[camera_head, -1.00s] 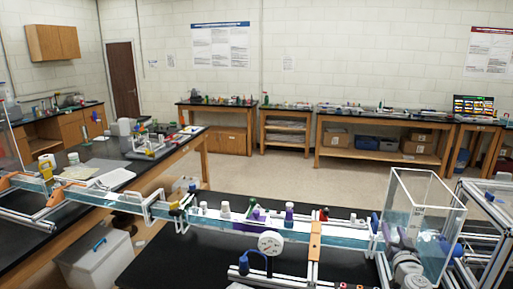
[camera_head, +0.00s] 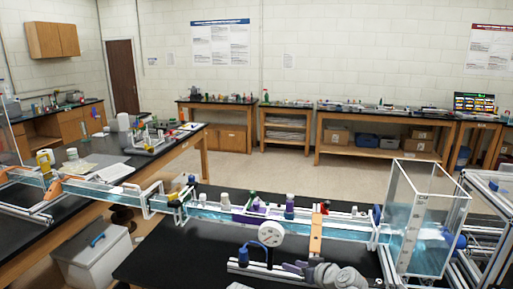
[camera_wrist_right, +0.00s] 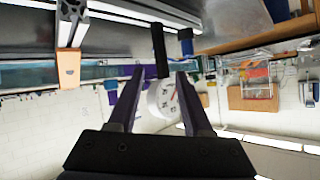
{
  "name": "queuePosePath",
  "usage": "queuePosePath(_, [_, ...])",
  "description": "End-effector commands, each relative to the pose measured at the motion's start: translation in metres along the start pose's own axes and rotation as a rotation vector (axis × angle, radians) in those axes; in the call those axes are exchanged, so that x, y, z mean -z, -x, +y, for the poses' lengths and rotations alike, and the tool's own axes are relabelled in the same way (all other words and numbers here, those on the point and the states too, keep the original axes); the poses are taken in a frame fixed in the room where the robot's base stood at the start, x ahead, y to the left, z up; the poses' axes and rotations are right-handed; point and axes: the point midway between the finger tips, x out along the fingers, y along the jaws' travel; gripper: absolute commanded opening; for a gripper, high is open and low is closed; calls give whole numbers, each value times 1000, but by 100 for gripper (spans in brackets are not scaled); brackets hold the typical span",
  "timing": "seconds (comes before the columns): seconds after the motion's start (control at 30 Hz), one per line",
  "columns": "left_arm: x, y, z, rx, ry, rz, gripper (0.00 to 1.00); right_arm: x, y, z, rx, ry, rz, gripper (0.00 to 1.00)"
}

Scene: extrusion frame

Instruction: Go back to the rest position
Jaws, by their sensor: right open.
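My right gripper (camera_head: 288,267) is low in the head view, at the front edge of the flume bench, with my grey wrist to its right. In the right wrist view its two dark fingers (camera_wrist_right: 160,74) are apart, with nothing held between them. The white round gauge (camera_wrist_right: 163,98) shows behind the gap between them, and it also shows in the head view (camera_head: 270,234), just above and left of the gripper. I cannot tell the exact distance between them. My left gripper is in neither view.
A long water channel (camera_head: 340,232) on a metal frame runs across the black bench, ending at a clear tank (camera_head: 428,218) on the right. A blue-handled fitting (camera_head: 255,255) stands just left of my gripper. A grey bin (camera_head: 95,258) stands on the floor at left.

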Motion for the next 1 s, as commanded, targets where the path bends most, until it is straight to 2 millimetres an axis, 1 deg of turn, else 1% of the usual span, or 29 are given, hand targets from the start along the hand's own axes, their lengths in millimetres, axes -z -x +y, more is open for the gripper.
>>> queuePosePath(0.03, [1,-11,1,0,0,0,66,-32,-14,-25,41,13,-103,50])
queuePosePath(0.07, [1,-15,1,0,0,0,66,-50,-18,-38,58,18,-172,50])
queuePosePath(0.1, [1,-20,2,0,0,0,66,-74,-22,-53,72,23,-268,50])
queuePosePath(0.17, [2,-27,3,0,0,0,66,-113,-24,-74,75,31,-421,50])
queuePosePath(0.2, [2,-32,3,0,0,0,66,-138,-22,-84,61,36,-526,50])
queuePosePath(0.27, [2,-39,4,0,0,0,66,-173,-15,-95,17,44,-674,50])
queuePosePath(0.3, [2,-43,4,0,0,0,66,-192,-9,-99,-24,48,-761,50])
queuePosePath(0.4, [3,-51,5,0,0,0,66,-225,10,-103,-141,56,-927,50])
queuePosePath(0.5, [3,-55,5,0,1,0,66,-242,25,-102,-249,60,-1026,50])
queuePosePath(0.63, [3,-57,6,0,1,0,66,-250,37,-101,-333,62,-1083,50])
queuePosePath(0.77, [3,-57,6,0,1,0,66,-250,41,-100,-357,60,-1095,50])
queuePosePath(1.0, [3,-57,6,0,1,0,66,-250,40,-100,-354,60,-1094,50])
